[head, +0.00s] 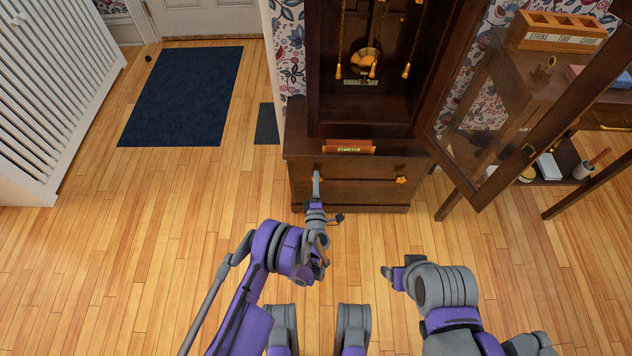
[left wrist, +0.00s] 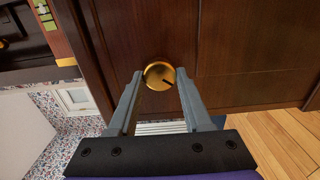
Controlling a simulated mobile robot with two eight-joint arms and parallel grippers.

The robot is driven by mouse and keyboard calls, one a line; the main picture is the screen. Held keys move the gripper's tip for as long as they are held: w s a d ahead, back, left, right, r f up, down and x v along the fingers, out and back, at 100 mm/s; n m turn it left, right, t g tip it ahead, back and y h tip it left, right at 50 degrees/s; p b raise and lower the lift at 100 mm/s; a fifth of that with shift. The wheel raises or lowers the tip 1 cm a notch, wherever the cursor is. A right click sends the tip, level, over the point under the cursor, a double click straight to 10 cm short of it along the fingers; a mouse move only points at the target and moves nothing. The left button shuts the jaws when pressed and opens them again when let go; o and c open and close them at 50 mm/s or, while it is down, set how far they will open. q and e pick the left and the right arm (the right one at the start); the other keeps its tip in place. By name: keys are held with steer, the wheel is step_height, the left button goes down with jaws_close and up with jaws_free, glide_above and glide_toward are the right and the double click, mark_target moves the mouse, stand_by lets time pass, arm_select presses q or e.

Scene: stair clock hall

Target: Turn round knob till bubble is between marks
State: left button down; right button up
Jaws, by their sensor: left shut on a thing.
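The round brass knob (left wrist: 158,75) is on the dark wood front of the clock case, with a dark line on its face. My left gripper (left wrist: 159,80) is shut on it, one finger on each side. In the head view my left gripper (head: 316,178) covers this knob. The level with its yellow-green vial (head: 348,149) sits on the ledge above; part of it shows in the left wrist view (left wrist: 46,16). The bubble and marks are too small to tell. My right gripper (head: 391,273) is over the floor, away from the case; its finger gap is unclear.
A lobed brass knob (head: 401,180) is at the right of the clock case front (head: 350,192). The glass door (head: 535,100) stands open to the right, before a side table with a wooden box (head: 562,32). A blue mat (head: 185,95) lies left. The floor between is clear.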

arm_select(q)
steer(key=n, duration=1.1)
steer(key=shift+d+f+n, duration=0.15)
steer(key=shift+d+n, duration=0.1)
steer(key=shift+n, duration=0.15)
stand_by(0.3)
steer(key=c, duration=0.5)
jaws_free()
steer(key=shift+d, duration=0.1)
steer(key=shift+o, duration=0.7)
steer(key=shift+s+a, duration=0.1)
steer(key=shift+a, duration=0.1)
